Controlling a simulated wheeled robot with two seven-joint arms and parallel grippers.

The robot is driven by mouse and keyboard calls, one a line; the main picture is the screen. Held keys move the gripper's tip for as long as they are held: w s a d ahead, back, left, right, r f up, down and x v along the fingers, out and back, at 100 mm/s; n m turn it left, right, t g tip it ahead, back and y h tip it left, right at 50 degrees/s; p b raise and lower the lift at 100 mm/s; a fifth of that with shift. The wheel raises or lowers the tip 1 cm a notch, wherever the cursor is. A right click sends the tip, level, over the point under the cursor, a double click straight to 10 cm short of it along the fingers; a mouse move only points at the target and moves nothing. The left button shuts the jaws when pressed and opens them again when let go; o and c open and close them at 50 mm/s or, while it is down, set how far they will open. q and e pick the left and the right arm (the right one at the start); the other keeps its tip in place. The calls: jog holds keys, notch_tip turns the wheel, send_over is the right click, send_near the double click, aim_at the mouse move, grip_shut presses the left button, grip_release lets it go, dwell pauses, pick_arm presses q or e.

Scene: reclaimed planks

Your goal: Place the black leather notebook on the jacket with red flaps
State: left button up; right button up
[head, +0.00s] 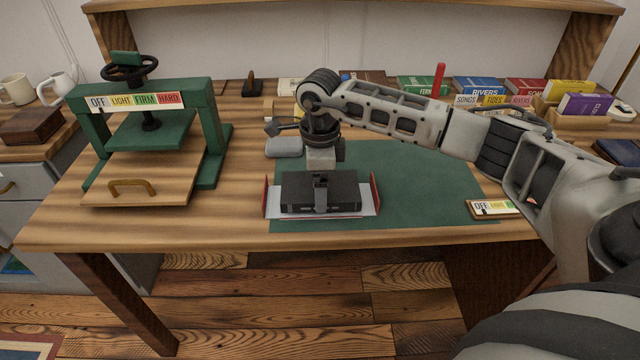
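The jacket (369,203) lies open on the green mat, pale inside, with a red flap upright at its left and right ends. My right gripper (320,204) is over its middle, pointing down. Its wide dark body covers most of the jacket, and its fingers are hidden, so I cannot tell whether it is open or shut. I cannot make out the black leather notebook separately from this dark shape; it may be hidden beneath. My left gripper is not in view.
A green press (208,122) with a wooden board stands on the left of the table (150,232). A grey object (285,147) lies behind the jacket. A small label board (492,209) is at the right. Books line the back. The mat (425,192) is clear right of the jacket.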

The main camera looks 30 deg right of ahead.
jog(key=shift+f, duration=0.45)
